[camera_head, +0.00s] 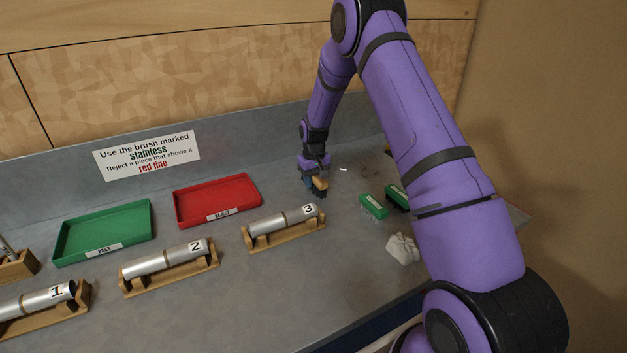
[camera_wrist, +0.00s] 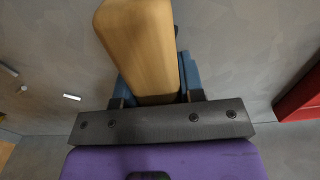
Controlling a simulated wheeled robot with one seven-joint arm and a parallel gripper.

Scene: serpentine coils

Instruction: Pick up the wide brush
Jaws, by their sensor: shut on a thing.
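My gripper (camera_head: 314,178) is at the back of the bench, right of the red tray, pointing down. It is shut on the wide brush (camera_head: 321,184), which has a tan wooden body and a dark lower part. In the wrist view the brush's wooden body (camera_wrist: 138,45) stands between the blue fingers of my gripper (camera_wrist: 157,78). The fingers hide part of the brush. I cannot tell whether its underside touches the bench.
Two green blocks (camera_head: 373,206) (camera_head: 397,196) and a crumpled white cloth (camera_head: 403,248) lie to the right. A red tray (camera_head: 181,206), a green tray (camera_head: 60,244) and numbered metal tubes on wooden cradles (camera_head: 290,236) stand left. A sign (camera_head: 146,155) leans behind.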

